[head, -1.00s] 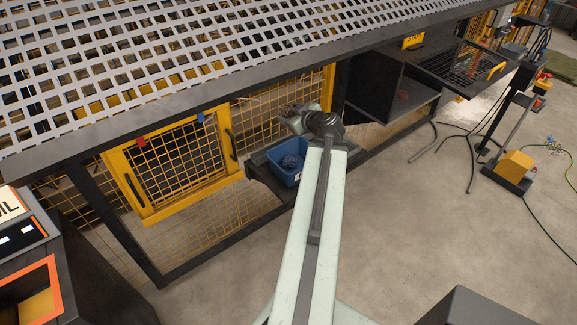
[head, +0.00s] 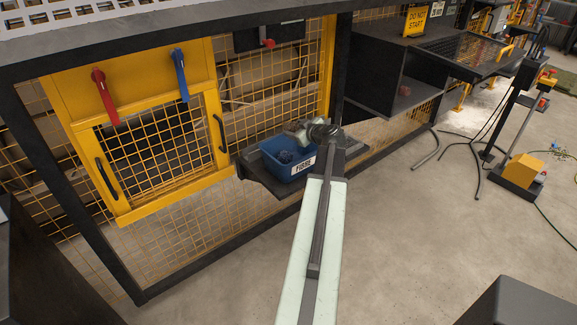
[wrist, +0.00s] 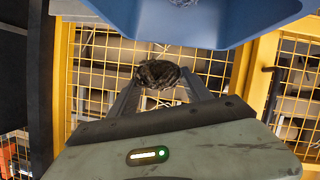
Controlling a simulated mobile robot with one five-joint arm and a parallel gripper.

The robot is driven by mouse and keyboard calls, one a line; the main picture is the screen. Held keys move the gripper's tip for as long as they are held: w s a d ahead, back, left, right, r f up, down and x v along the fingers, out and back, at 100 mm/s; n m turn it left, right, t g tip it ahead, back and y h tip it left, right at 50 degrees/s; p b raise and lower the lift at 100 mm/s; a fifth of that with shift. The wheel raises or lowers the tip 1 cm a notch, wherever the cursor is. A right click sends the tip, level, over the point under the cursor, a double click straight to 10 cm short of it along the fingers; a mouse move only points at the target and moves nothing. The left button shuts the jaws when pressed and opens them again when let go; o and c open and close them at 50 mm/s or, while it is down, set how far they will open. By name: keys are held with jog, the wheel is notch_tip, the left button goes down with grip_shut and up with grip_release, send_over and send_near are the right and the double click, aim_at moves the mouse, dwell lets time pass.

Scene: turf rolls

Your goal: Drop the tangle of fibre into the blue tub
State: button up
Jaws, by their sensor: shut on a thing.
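The blue tub (head: 271,166) stands on a dark shelf against the mesh, with a white label on its front. Some dark tangled stuff (head: 286,157) lies inside it. In the wrist view the tub (wrist: 225,32) fills the top of the picture, with a little grey stuff showing in it. My gripper (wrist: 163,86) is shut on a dark, roundish tangle of fibre (wrist: 158,72), which shows apart from the tub in that picture. In the head view my wrist is at the tub's upper right, and the held tangle cannot be made out.
A yellow mesh door (head: 155,150) with a red lever (head: 104,95) and a blue lever (head: 180,75) is left of the tub. The dark shelf (head: 262,181) carries the tub. A dark open box (head: 378,75) is to the right. Open floor lies in front.

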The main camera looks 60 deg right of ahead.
notch_tip(320, 180, down, 6)
jog(key=b, duration=0.5)
jog(key=shift+b, duration=0.3)
jog(key=shift+r, duration=0.1)
jog(key=o, duration=1.4)
jog(key=shift+w, duration=0.1)
notch_tip(320, 180, up, 3)
jog(key=p, duration=0.3)
send_over(304, 159)
jog(key=shift+d, duration=0.15)
